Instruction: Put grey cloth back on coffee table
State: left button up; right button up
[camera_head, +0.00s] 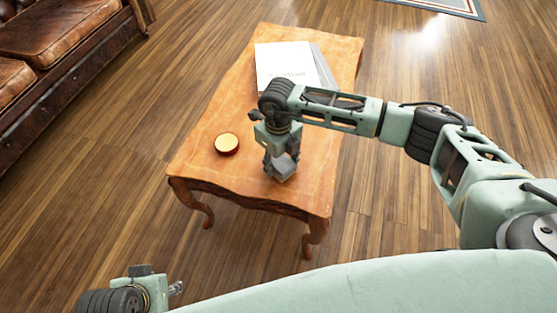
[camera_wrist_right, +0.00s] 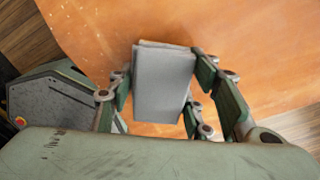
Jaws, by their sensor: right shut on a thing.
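The grey cloth (camera_head: 285,170) looks like a small folded block in the head view. It also shows in the right wrist view (camera_wrist_right: 163,85), between the two fingers. My right gripper (camera_head: 281,160) points down over the near part of the wooden coffee table (camera_head: 190,165) and is shut on the cloth. The cloth is at or just above the tabletop; I cannot tell whether it touches. My left gripper (camera_head: 175,289) shows only in part at the bottom left of the head view, away from the table, and its jaw state is unclear.
A round red-rimmed tin (camera_head: 227,144) stands on the table left of my right gripper. A white book (camera_head: 284,62) lies on a grey one (camera_head: 325,70) at the far end. A brown leather sofa (camera_head: 60,40) is at the left. Bare tabletop surrounds the cloth.

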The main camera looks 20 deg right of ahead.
pick_arm(q)
jog(key=shift+s+r, duration=0.1)
jog(key=shift+r, duration=0.2)
pick_arm(e)
jog(key=shift+f, duration=0.15)
jog(key=o, duration=1.1)
notch_tip(320, 180, up, 12)
dwell(0.3)
